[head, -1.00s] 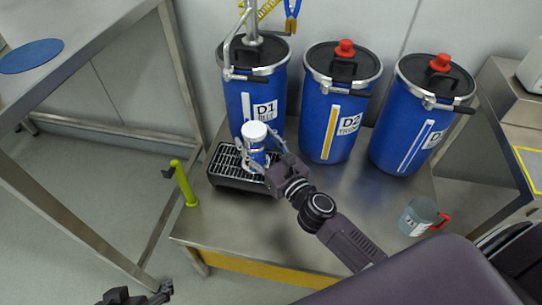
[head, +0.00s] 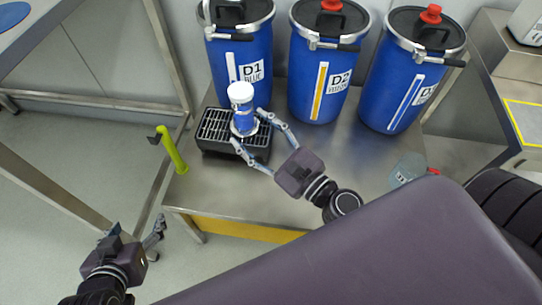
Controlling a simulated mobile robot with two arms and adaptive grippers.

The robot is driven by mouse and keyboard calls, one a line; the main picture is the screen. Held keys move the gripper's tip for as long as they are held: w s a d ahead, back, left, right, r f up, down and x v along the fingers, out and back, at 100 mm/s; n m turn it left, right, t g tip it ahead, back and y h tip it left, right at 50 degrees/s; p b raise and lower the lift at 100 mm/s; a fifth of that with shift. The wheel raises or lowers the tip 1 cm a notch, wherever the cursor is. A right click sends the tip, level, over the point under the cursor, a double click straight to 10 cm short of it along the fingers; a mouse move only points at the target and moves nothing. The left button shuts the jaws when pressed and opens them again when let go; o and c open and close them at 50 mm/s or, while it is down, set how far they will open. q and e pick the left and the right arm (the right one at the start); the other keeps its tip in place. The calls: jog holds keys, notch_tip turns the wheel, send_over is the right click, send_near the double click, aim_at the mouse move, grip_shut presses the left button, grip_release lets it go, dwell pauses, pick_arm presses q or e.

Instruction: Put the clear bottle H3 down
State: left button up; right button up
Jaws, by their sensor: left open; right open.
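The clear bottle H3 (head: 242,112), with a white cap and blue contents, stands upright on the black drip grate (head: 212,150) in front of the drum labelled D1 BLUE. Its label is too small to read. My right gripper (head: 252,130) is open, with one finger on either side of the bottle's lower part. I cannot tell whether the fingers touch it. My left gripper (head: 136,236) is open and empty, low at the left, off the steel table's edge.
Blue drums D1 (head: 255,68), D2 (head: 338,75) and a third (head: 392,100) line the table's back. A clear jug (head: 404,170) with a red handle stands at the right. The table's middle is bare.

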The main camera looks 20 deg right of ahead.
jog(key=s+a+f+n+g+y, duration=0.1)
jog(key=s+a+f+n+g, duration=0.2)
jog(key=n, duration=0.8)
jog(key=s+a+f+n+g+y, duration=0.1)
jog(key=s+a+n+g+y, duration=0.15)
jog(key=a+n, duration=0.55)
jog(key=s+d+f+n+g+h, duration=0.1)
jog(key=d+f+n+g+h, duration=0.1)
jog(key=d+f+n+h, duration=0.3)
jog(key=d+n+h, duration=0.3)
jog(key=d+n, duration=0.3)
jog(key=d, duration=0.1)
jog(key=shift+d+f+g, duration=0.15)
jog(key=shift+d+g, duration=0.15)
jog(key=shift+g, duration=0.05)
